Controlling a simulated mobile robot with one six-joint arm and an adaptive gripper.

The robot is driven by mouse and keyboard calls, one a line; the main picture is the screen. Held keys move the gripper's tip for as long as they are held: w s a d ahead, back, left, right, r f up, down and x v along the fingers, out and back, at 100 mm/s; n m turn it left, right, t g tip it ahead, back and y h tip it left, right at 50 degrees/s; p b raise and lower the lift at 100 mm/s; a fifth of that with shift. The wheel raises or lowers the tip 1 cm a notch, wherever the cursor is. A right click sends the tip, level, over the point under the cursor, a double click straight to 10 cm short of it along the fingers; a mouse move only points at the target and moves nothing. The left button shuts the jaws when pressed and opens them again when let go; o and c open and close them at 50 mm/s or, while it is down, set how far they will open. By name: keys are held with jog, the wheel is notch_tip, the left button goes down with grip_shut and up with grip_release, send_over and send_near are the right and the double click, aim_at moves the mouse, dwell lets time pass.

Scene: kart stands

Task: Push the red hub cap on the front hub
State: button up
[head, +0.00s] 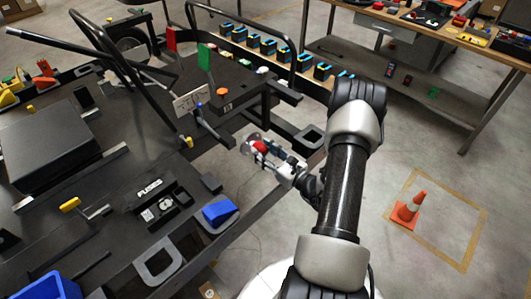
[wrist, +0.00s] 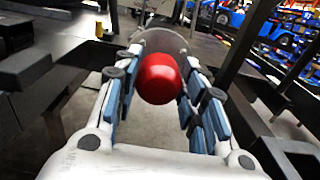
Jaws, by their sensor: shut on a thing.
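The red hub cap (wrist: 158,78) sits between the fingers of my gripper (wrist: 160,66) in the wrist view. My gripper is shut on it, with blue-grey pads on both sides. The cap also shows as a small red spot (head: 260,147) in the head view, at the end of my gripper (head: 263,151). A grey round disc (wrist: 163,40) lies just beyond the cap in the wrist view. It may be the front hub, but the cap hides its middle. I cannot tell whether cap and disc touch.
The black kart frame (head: 240,105) with its bars is behind and left of my gripper. An orange cone (head: 408,208) stands on the floor at right. A workbench (head: 440,40) is at the back right.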

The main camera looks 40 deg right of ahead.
jog(key=shift+w+a, duration=0.1)
jog(key=shift+w, duration=0.65)
jog(key=o, duration=0.9)
jog(key=shift+o, duration=0.2)
jog(key=s, duration=0.8)
jog(key=s+d, duration=0.1)
jog(key=s, duration=0.3)
jog(key=shift+w, duration=0.1)
